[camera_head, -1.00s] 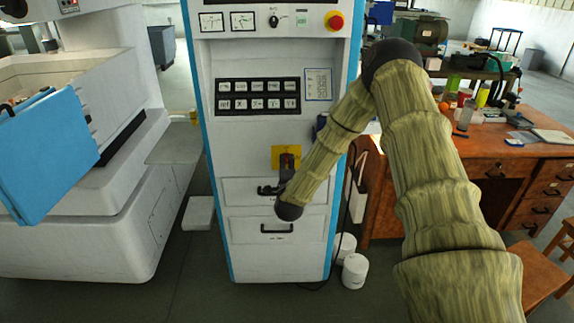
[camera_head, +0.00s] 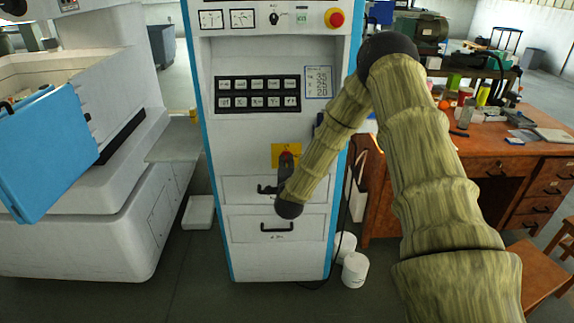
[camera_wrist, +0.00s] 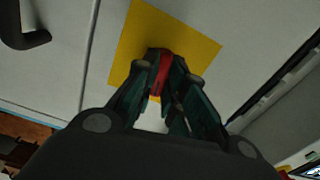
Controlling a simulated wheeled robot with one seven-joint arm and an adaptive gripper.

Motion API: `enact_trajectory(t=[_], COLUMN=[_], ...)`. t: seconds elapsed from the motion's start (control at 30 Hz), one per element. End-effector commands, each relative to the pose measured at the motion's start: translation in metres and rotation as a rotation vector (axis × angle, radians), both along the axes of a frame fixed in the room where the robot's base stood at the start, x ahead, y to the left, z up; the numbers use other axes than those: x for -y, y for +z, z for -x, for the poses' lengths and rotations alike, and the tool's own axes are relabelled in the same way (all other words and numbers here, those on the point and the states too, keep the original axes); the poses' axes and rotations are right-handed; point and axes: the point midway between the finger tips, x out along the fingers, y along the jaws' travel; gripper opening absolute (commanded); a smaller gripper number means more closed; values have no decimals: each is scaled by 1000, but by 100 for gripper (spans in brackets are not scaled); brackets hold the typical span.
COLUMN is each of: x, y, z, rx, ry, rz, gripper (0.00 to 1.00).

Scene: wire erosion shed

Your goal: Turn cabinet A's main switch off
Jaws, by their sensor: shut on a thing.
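Cabinet A (camera_head: 270,135) is the tall white cabinet with blue edges in the middle of the head view. Its main switch has a yellow square plate (camera_head: 279,150), which also shows in the wrist view (camera_wrist: 190,35). A red handle (camera_wrist: 161,74) stands on that plate. My gripper (camera_wrist: 163,82) is shut on the red handle, with its dark green fingers on both sides of it. In the head view my gripper (camera_head: 286,165) covers most of the switch, so the handle's exact angle is hard to tell there.
Drawers with black pulls (camera_head: 277,228) lie below the switch. A dark pull (camera_wrist: 25,38) shows at the wrist view's upper left. White tubs (camera_head: 354,269) stand by the cabinet's foot. A wooden desk (camera_head: 465,160) is at the right, a white machine (camera_head: 70,230) at the left.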

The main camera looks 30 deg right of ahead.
Motion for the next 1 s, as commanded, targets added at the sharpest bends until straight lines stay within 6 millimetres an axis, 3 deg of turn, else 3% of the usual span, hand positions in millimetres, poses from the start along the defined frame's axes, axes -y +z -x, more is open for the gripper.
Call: enact_trajectory(t=[1.0], x=[-1], y=[-3], z=[1], rx=[-501], ry=[4], rz=[814], gripper=[0])
